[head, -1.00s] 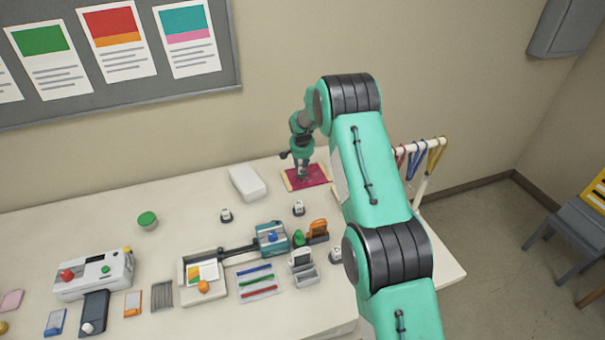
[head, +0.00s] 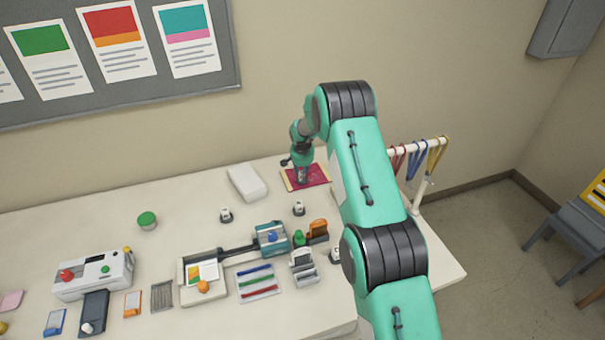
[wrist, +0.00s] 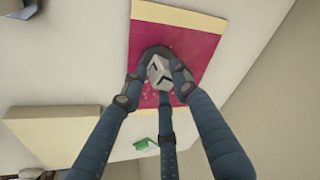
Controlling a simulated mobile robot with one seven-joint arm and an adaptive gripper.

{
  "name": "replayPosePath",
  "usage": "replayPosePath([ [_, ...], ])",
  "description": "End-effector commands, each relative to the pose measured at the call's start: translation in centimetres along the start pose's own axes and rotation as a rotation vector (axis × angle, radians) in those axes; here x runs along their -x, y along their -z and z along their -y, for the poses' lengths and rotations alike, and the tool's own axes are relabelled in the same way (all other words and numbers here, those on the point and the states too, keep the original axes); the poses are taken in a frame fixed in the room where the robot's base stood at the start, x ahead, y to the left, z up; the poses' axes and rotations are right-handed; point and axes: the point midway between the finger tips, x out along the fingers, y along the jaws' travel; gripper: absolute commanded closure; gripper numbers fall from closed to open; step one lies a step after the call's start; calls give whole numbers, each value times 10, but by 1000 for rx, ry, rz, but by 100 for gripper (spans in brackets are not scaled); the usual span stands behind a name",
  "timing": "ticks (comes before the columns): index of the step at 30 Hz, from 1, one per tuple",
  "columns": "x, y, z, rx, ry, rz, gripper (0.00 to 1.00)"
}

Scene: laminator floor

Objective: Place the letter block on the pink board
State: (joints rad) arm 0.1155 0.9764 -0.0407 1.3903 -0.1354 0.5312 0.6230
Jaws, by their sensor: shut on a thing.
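The pink board (head: 318,174), a deep pink panel with cream end strips, lies at the back right of the table by the wall. It also shows in the wrist view (wrist: 200,48). My gripper (head: 301,180) is over the board, pointing down. In the wrist view its fingers (wrist: 160,78) are closed around a small pale block (wrist: 159,69) with dark marks, the letter block. The block appears against the pink area. Whether it touches the board I cannot tell. The fingers hide its sides.
A white box (head: 247,182) lies left of the board. Two small pale-topped pieces (head: 226,215) (head: 299,208) stand in front. A blue device (head: 271,238) and an orange-topped holder (head: 317,231) are nearer. A strap rack (head: 424,185) is at right, beyond my arm.

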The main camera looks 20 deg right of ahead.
Motion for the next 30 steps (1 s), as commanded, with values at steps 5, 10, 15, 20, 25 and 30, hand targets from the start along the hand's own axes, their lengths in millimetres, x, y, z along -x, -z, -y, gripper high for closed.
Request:
replayPosePath([
  [5, -1, 0, 0, 0, 0, 0, 52],
  [10, -1, 0, 0, 0, 0, 0, 52],
  [15, 0, 0, 0, 0, 0, 0, 52],
  [20, 5, 1, 0, 0, 0, 0, 52],
  [25, 18, 1, 0, 0, 0, 0, 52],
  [30, 39, 1, 1, 0, 1, -2, 52],
])
